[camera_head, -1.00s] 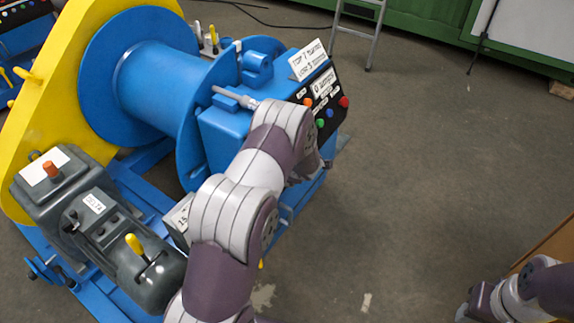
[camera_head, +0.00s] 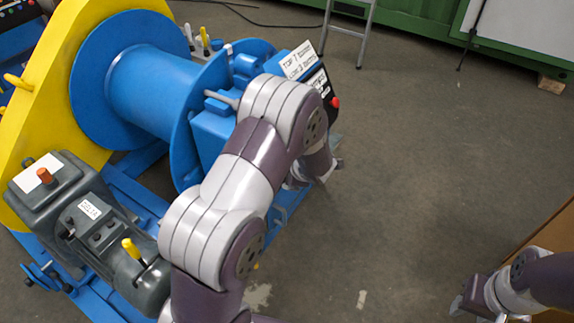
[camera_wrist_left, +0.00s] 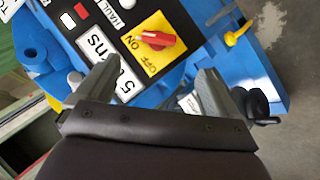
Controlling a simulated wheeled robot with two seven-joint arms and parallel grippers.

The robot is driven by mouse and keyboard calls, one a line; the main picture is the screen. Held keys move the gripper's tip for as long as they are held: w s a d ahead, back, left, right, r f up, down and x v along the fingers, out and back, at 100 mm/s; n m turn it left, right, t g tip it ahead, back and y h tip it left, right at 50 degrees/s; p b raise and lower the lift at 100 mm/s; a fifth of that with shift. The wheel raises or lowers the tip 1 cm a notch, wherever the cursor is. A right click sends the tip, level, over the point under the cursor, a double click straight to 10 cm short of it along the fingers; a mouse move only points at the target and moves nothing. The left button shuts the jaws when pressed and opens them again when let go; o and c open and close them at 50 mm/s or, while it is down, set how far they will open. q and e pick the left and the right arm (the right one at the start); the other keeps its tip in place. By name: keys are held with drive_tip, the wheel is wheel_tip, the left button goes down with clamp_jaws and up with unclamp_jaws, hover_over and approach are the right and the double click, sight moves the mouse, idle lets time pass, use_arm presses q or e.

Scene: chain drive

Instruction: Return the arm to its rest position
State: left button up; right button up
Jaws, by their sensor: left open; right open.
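In the left wrist view, my left gripper (camera_wrist_left: 158,72) is open and empty. Its two fingers are spread in front of a red rotary switch (camera_wrist_left: 155,39) on a yellow OFF/ON plate (camera_wrist_left: 150,60). The switch shows beyond the fingertips, apart from them. In the head view my left arm (camera_head: 235,175) rises from the bottom middle and bends over beside the blue winch (camera_head: 145,90). Its links hide most of the control panel (camera_head: 320,82) and much of the hand. My right gripper (camera_head: 462,303) is low at the right, open, away from the winch.
A grey motor unit (camera_head: 95,225) with a yellow lever (camera_head: 131,248) stands left of my left arm. A yellow guard (camera_head: 30,110) is at the far left. A ladder (camera_head: 350,30) and green container (camera_head: 420,25) are behind. The floor (camera_head: 430,150) at right is clear.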

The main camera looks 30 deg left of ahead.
idle(0.4)
use_arm(q)
drive_tip(key=s+d+r+m+g+h+p, duration=0.3)
drive_tip(key=s+d+m+h, duration=0.4)
drive_tip(key=s+d+m, duration=0.6)
drive_tip(key=s+a+r+m+p, duration=0.1)
drive_tip(key=s+r+m+p, duration=0.1)
drive_tip(key=s+r+m, duration=0.2)
drive_tip(key=s+a+r+m+g+p, duration=0.1)
drive_tip(key=s+r+m+p, duration=0.2)
drive_tip(key=r+m, duration=0.3)
wheel_tip(320, 180, up, 3)
drive_tip(key=shift+s+a+r+y, duration=0.1)
drive_tip(key=shift+s+a+y, duration=0.2)
drive_tip(key=shift+s, duration=0.4)
